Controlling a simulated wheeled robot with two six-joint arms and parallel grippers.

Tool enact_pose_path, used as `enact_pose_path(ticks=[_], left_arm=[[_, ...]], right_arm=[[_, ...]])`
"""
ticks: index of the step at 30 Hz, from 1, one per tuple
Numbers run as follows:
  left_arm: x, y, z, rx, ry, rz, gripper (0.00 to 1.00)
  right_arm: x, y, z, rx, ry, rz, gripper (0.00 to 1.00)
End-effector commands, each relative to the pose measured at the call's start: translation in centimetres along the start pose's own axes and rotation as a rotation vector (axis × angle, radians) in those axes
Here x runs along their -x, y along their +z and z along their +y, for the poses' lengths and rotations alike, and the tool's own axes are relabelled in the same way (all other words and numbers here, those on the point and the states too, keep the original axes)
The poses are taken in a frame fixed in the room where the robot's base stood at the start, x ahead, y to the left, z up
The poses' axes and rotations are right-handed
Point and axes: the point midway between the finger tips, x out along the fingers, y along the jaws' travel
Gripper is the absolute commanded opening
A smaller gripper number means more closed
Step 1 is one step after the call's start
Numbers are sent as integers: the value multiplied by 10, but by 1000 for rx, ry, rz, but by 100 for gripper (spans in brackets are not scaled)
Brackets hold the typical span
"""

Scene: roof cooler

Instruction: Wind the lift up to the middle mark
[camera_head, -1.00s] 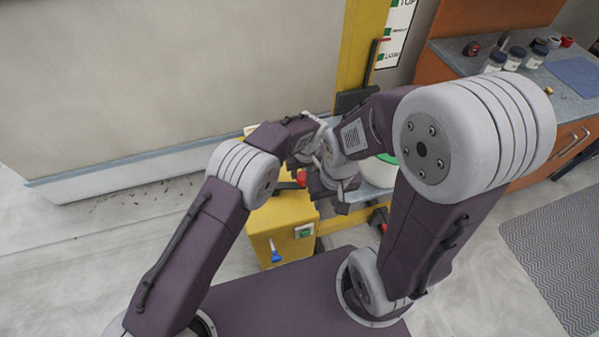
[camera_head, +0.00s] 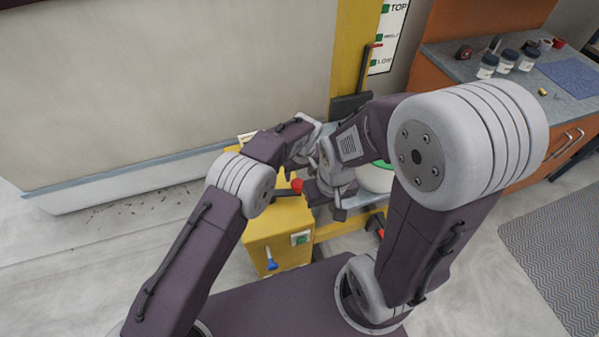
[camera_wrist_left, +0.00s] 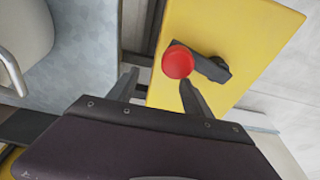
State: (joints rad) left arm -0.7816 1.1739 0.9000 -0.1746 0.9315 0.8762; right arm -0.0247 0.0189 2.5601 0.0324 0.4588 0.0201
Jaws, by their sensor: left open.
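The lift's yellow mast (camera_head: 346,55) stands at the back, with a white scale (camera_head: 388,36) marked TOP, a middle mark and LOW. The red pointer (camera_head: 374,45) sits a little below the middle mark. A yellow box (camera_head: 280,222) carries the crank, a dark arm (camera_wrist_left: 208,66) with a red knob (camera_wrist_left: 178,62); the knob (camera_head: 297,185) also shows in the head view. My left gripper (camera_wrist_left: 158,75) is open over the crank. The knob lies at its right fingertip, not centred between the fingers; contact is unclear. My right gripper (camera_head: 325,193) is beside the box, its fingers unclear.
A pale, green-edged round thing (camera_head: 376,178) stands behind my right arm, partly hidden. A green switch (camera_head: 301,238) and a blue-handled part (camera_head: 271,260) are on the box's front. A counter with several jars (camera_head: 507,61) is at right. A large pale wall (camera_head: 170,90) is at left.

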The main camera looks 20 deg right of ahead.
Motion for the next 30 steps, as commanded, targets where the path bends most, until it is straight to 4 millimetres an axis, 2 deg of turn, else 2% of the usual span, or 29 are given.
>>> enact_pose_path(ticks=[4, 13, 22, 28, 30], left_arm=[[2, 5, -2, 0, -1, 0, 58], [7, 30, -14, 0, -1, -1, 58], [6, 33, -16, 0, 0, 0, 58], [6, 33, -16, 0, -1, 0, 3], [6, 33, -16, 0, -1, 0, 0]], right_arm=[[2, 0, 0, 0, 0, 0, 31], [5, -1, 0, 0, 0, 0, 31], [5, -1, 0, 0, 0, 0, 31], [5, -1, 0, 0, 0, 0, 31], [5, -1, 0, 0, 0, 0, 31]])
